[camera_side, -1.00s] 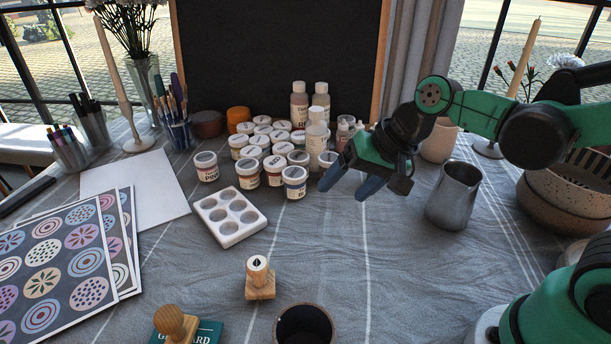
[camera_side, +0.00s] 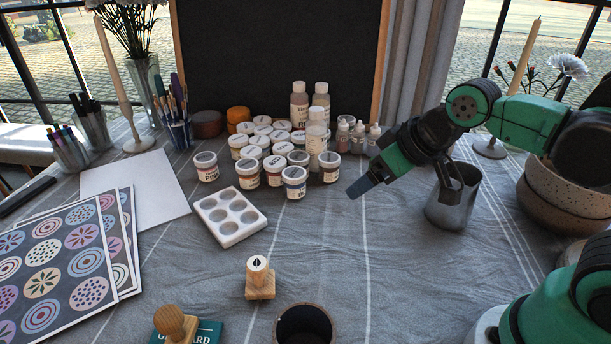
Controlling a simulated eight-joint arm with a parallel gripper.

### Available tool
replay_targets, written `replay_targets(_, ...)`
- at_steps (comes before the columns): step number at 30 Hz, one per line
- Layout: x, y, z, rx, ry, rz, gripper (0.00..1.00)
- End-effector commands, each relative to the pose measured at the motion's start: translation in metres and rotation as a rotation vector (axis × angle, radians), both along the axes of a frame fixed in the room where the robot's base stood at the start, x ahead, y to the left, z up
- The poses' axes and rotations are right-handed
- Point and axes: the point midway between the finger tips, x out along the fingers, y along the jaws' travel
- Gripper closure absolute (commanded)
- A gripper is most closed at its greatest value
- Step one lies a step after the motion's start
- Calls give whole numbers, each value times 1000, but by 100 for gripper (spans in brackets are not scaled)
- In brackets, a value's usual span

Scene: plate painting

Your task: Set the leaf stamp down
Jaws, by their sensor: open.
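A wooden stamp (camera_side: 260,284) with a square base stands upright on the cloth at the lower middle; a small dark leaf-like mark shows on top of its handle. A second wooden stamp (camera_side: 175,325) with a round knob stands at the bottom edge, by a dark green box or book. My gripper (camera_side: 408,186) is open and empty, its fingers spread, above the cloth at the right of the paint jars and well away from both stamps. One finger overlaps the metal pitcher in the picture; I cannot tell whether they touch.
A metal pitcher (camera_side: 453,205) stands right by my gripper, with stacked bowls (camera_side: 575,190) farther right. Several paint jars (camera_side: 294,182) and a white palette (camera_side: 230,217) stand left of it. A dark cup (camera_side: 304,325) sits at the bottom. The middle cloth is clear.

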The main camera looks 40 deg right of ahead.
Motion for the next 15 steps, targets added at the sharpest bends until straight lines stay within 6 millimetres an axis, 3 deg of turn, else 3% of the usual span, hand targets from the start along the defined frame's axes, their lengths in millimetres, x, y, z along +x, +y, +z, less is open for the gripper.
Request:
replay_targets(9,29,104,-24,-52,129,478,22)
replay_targets(15,29,148,-45,-76,174,674,22)
